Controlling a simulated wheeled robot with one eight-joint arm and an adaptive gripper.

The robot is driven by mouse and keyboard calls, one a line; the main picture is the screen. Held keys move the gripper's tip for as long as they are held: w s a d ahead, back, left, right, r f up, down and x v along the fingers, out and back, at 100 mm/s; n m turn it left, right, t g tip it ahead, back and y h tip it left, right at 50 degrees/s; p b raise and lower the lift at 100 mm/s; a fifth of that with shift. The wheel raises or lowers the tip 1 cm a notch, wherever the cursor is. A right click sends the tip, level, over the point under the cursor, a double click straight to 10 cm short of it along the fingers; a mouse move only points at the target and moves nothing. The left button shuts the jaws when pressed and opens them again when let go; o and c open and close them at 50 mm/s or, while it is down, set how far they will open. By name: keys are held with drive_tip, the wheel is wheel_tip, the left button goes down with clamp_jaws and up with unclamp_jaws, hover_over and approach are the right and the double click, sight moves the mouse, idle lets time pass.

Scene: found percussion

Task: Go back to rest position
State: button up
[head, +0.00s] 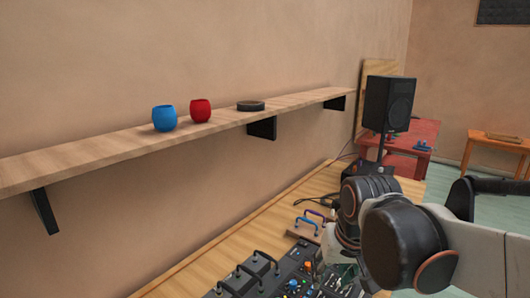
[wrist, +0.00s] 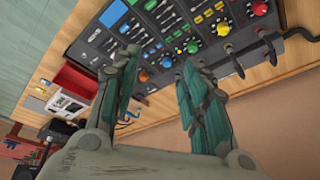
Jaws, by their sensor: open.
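My gripper (wrist: 153,95) shows in the wrist view with its two green-padded fingers apart and nothing between them. It is over the wooden desk, with the mixer panel (wrist: 160,30) beyond its fingertips. In the head view my arm reaches in from the right, and its dark, orange-ringed joints hide part of the desk. The gripper itself is mostly hidden there behind the arm.
A wall shelf (head: 60,160) holds a blue cup (head: 164,118), a red cup (head: 200,110) and a dark round disc (head: 250,105). A black speaker (head: 388,103) stands at the desk's far end. A mixer (head: 290,285) and a blue-handled item (head: 306,226) lie near my arm. A red table (head: 415,135) stands behind.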

drive_tip(key=s+d+t, duration=0.3)
drive_tip(key=s+d, duration=0.2)
drive_tip(key=s, duration=0.5)
drive_tip(key=shift+s+d+f+h, duration=0.15)
drive_tip(key=shift+d+f+h, duration=0.15)
drive_tip(key=shift+d+f, duration=0.1)
idle(1.4)
